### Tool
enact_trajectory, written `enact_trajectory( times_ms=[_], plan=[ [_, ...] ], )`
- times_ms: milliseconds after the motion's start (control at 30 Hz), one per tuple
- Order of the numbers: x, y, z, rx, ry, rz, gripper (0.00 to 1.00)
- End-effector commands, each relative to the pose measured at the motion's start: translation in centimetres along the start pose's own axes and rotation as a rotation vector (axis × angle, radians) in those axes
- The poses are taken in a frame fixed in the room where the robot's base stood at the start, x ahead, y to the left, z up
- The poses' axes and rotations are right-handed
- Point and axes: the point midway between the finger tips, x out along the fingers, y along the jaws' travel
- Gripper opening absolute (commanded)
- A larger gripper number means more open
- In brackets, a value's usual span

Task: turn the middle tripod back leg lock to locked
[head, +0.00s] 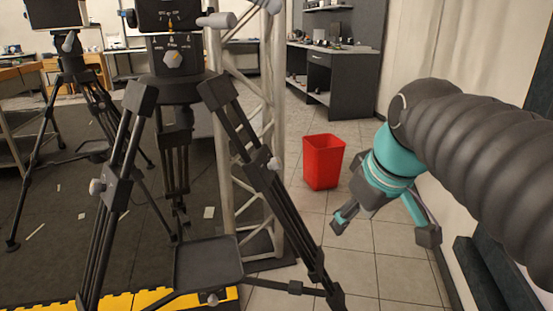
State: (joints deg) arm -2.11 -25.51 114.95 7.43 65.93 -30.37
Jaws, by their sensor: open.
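A large black tripod (233,118) stands in the foreground, with a camera head and a pale dial (173,58) on top. Its back leg (176,160) shows between the two front legs, and a lock on it is too small and dark to read. A grey knob (97,187) sits on its left front leg and another (273,164) on its right front leg. My gripper (384,229) is open and empty at the right, pointing down, well apart from the tripod.
A second tripod (72,72) stands at the far left. A pale truss column (215,165) rises right behind the foreground tripod. A red bin (323,162) stands on the tiles beyond my gripper. A dark cabinet (335,85) is at the back. Tiled floor between is clear.

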Motion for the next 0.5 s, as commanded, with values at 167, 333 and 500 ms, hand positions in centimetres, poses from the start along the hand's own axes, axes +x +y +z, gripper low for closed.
enact_trajectory(
  times_ms=[167,333,500],
  plan=[
    [-2.4,1.0,-8.0,-0.305,0.022,-0.091,0.59],
    [-4.0,1.5,-14.3,-0.599,0.066,-0.168,0.59],
    [-4.8,1.7,-18.4,-0.826,0.112,-0.219,0.59]
  ],
)
